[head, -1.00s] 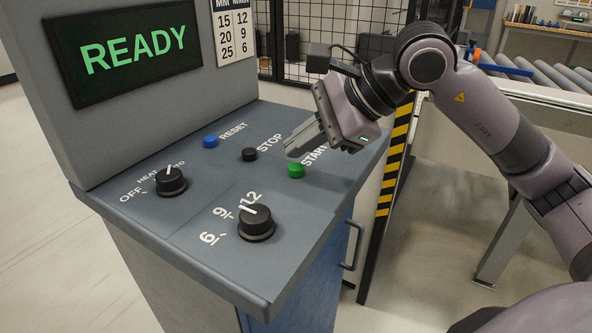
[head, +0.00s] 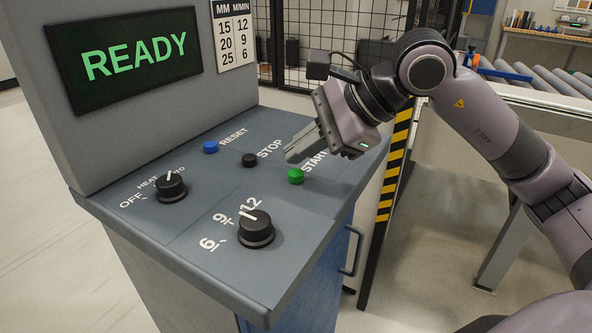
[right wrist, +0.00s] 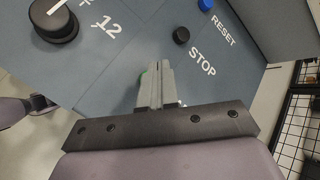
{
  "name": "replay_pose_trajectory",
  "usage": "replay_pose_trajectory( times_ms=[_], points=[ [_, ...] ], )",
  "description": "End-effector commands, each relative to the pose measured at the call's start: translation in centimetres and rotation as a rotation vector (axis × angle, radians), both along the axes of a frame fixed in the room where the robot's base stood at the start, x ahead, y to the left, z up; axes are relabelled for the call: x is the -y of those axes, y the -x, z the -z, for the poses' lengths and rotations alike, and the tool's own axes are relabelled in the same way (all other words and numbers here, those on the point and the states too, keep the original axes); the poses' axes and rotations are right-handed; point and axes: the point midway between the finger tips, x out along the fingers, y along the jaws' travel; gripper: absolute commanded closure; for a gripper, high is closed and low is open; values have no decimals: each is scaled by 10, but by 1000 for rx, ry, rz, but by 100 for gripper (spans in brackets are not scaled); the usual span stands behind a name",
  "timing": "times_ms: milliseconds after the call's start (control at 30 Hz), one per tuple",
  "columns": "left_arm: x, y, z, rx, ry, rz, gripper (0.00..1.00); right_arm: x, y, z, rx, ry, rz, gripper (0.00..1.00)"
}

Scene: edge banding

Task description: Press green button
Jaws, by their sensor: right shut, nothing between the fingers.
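The green START button (head: 295,176) stands on the sloped grey control panel (head: 200,240), close to its right edge. My right gripper (head: 290,155) is shut and empty. Its fingertips are just above and behind the green button in the head view; whether they touch it I cannot tell. My left gripper is not in view.
A black STOP button (head: 249,160) and a blue RESET button (head: 210,147) sit nearby. Two black knobs, the heat knob (head: 171,187) and the numbered knob (head: 256,228), stand up from the panel. The display (head: 128,57) reads READY. A striped post (head: 394,165) stands at right.

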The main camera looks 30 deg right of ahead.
Motion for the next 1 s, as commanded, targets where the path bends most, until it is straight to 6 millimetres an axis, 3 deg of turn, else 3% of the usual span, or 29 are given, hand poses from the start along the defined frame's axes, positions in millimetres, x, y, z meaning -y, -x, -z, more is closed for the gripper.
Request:
replay_pose_trajectory(
  times_ms=[767, 1000],
  points=[
    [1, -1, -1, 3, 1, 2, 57, 0, 0, 0, 0, 0, 0, 100],
    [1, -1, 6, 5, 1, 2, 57, 0, 0, 8, 0, 0, 0, 100]
  ],
)
